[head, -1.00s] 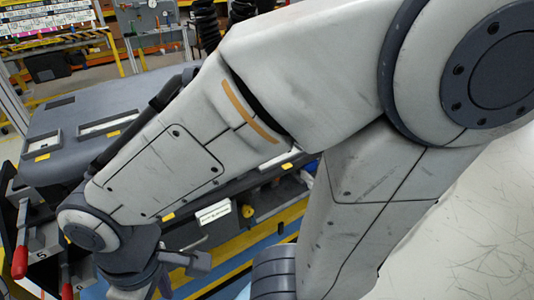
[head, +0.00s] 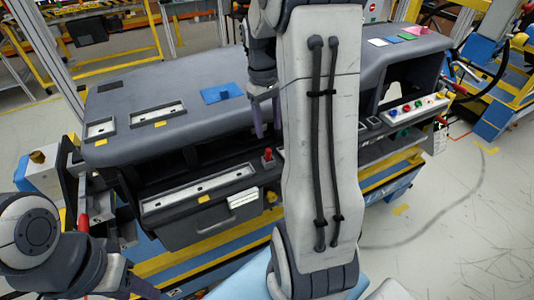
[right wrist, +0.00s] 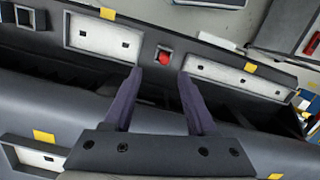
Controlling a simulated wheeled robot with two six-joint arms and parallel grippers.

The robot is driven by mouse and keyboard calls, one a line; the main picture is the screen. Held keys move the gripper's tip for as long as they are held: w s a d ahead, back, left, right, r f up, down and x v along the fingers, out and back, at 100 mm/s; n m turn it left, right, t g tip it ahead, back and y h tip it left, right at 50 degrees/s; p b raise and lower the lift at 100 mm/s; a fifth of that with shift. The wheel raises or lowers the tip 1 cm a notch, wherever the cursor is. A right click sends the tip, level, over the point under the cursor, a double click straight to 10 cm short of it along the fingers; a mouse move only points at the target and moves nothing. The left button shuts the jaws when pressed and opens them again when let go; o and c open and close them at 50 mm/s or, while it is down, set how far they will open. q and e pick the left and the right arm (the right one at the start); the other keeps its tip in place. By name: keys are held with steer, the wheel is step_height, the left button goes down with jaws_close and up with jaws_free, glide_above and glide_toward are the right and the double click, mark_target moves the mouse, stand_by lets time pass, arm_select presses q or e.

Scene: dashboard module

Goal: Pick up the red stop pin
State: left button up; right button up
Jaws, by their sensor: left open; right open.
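The red stop pin (head: 268,154) stands upright in a small dark socket on the dashboard module's front ledge, just left of my right arm. In the right wrist view the pin (right wrist: 164,58) shows as a red cap in its square holder. My right gripper (head: 264,118) hangs over the module above and behind the pin, empty. In the right wrist view its two purple fingers (right wrist: 160,75) are spread open, and the pin appears between and just beyond their tips. My left gripper (head: 138,286) is low at the left, partly cut off, away from the pin.
The grey dashboard module (head: 130,90) fills the middle. A long light recessed panel (head: 200,188) lies left of the pin. Coloured buttons (head: 405,108) sit at the right. A red-handled lever (head: 83,222) stands near my left arm. Open floor lies at the right.

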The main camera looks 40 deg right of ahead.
mark_target(268, 150)
steer(key=f, duration=0.3)
steer(key=shift+s+a+f, duration=0.1)
steer(key=shift+s, duration=0.15)
steer(key=f, duration=0.1)
steer(key=f+p, duration=0.1)
steer(key=f, duration=0.2)
steer(key=shift+s+a+p, duration=0.2)
steer(key=shift+a+p, duration=0.1)
steer(key=shift+p, duration=0.1)
steer(key=shift+f, duration=0.6)
jaws_close()
